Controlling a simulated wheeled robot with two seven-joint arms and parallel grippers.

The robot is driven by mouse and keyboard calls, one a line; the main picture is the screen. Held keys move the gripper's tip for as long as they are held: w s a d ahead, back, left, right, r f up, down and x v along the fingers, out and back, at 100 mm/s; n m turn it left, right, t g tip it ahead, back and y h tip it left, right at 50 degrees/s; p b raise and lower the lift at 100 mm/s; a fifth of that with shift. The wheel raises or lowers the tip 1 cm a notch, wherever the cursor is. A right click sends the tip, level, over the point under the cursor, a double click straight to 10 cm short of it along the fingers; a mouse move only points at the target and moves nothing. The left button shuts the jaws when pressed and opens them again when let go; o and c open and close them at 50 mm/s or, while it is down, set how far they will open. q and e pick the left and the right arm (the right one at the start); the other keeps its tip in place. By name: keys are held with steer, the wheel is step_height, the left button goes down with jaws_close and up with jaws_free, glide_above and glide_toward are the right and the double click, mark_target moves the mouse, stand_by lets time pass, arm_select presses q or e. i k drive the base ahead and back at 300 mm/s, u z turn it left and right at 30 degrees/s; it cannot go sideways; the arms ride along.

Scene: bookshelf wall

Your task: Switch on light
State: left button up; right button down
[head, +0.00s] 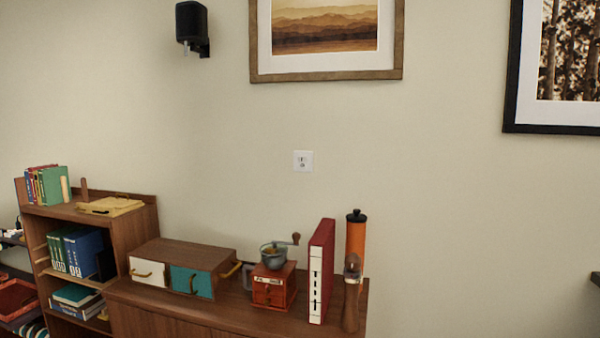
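A black wall-mounted fixture (190,23) hangs at the upper left on a bracket, with a small pale stub below it. It may be a lamp or a speaker; I cannot tell which, and no glow shows on it. A small white wall plate (303,160) sits on the wall at the middle; it has dark slots like an outlet, too small to read clearly. Neither of my grippers is in the head view.
A wooden cabinet (190,313) along the wall bears a drawer box (205,255), a coffee grinder (274,285), a red binder (321,270) and an orange cylinder (356,235). A bookshelf (135,232) stands left. Framed pictures (327,76) hang above. The wall around the plate is clear.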

mark_target(302, 162)
steer(key=k, duration=0.65)
steer(key=u, duration=0.25)
steer(key=i, duration=0.3)
steer(key=u, duration=0.9)
steer(key=i, duration=1.2)
steer(key=z, duration=0.45)
steer(key=i, duration=1)
steer(key=z, duration=0.7)
